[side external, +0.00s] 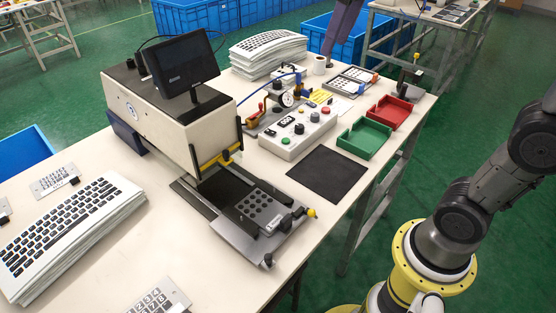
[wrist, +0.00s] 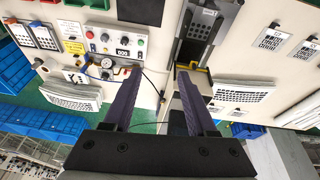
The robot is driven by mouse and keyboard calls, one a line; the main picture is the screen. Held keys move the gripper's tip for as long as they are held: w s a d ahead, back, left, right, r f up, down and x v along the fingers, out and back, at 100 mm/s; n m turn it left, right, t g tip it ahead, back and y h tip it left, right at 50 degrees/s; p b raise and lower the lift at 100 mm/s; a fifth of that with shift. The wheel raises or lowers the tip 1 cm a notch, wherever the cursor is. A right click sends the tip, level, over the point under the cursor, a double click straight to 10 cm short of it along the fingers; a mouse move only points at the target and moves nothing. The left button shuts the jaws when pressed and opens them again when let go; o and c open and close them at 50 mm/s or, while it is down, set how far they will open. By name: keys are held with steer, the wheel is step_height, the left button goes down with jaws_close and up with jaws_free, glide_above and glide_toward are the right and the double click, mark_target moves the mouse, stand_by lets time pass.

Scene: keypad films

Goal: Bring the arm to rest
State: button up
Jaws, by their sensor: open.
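My gripper (wrist: 160,72) is open in the wrist view, its two purple fingers apart with nothing between them. It hangs above the bench; its exact height cannot be told. In the side external view, a purple shape like my finger (side external: 346,25) enters at the top edge, and the rest of the gripper is out of frame. My arm (side external: 455,220) stands at the right on its yellow base, clear of the bench. The press machine (side external: 155,110) stands on the bench (side external: 110,160) with a dotted keypad plate (side external: 262,208) at its front.
A control box (side external: 298,132), black mat (side external: 326,174), green tray (side external: 365,138) and red tray (side external: 389,112) occupy the bench's right part. Keypad film stacks stand at the near left (side external: 70,235) and at the back (side external: 268,52). A monitor (side external: 175,65) tops the press.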

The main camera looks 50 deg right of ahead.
steer(key=s+a+f+t, duration=0.1)
steer(key=s+f+t, duration=0.1)
steer(key=s+f, duration=1.2)
steer(key=shift+s+a+f+m, duration=0.15)
steer(key=shift+a+f+m, duration=0.1)
steer(key=shift+a+m, duration=0.15)
steer(key=shift+c, duration=0.3)
stand_by(0.6)
